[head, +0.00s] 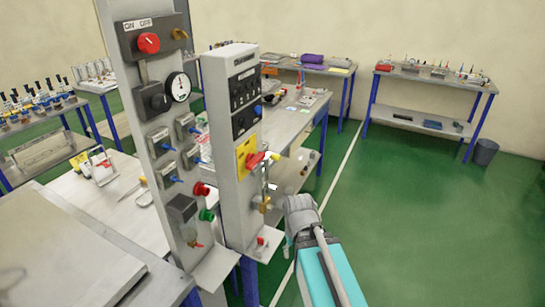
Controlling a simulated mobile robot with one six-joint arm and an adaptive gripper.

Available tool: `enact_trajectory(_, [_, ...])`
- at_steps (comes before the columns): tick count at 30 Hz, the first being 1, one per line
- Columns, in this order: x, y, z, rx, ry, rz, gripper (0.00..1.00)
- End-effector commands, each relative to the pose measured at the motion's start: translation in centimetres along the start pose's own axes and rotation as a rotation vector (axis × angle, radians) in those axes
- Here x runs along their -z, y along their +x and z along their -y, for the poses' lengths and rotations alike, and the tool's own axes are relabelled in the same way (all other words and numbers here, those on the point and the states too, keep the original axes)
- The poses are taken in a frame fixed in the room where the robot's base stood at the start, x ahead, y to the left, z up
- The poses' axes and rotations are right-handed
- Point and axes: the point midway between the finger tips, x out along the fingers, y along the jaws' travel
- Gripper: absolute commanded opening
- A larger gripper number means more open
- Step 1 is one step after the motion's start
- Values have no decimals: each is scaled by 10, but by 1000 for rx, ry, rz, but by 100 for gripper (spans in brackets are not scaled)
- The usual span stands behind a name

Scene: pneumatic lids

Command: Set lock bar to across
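A grey upright control post (228,200) stands at the centre. On it is a yellow plate (242,152) with a red handle (254,161). Below and right of the plate, a thin upright metal piece with a brass-coloured part (266,204) shows at the post's edge. It may be the lock bar, but it is too small to tell for sure. My gripper (288,232) is just right of the post's lower part, apparently clear of it. My wrist hides most of the gripper, and I cannot see whether its fingers are open.
A second grey post (150,110) on the left carries an ON/OFF red knob (148,43), a gauge (178,86), blue-levered valves and red and green buttons. A bench (285,125) stands behind. Green floor (400,220) at right is free, with a bin (484,152) far off.

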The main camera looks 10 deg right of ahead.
Motion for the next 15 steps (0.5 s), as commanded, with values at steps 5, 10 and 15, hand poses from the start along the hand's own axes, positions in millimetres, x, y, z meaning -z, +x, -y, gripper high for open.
enact_trajectory(5, [0, 0, 0, 0, 0, 0, 57])
enact_trajectory(10, [0, 0, 0, 1, 1, 0, 66])
enact_trajectory(15, [5, 1, 1, 34, 34, -4, 66])
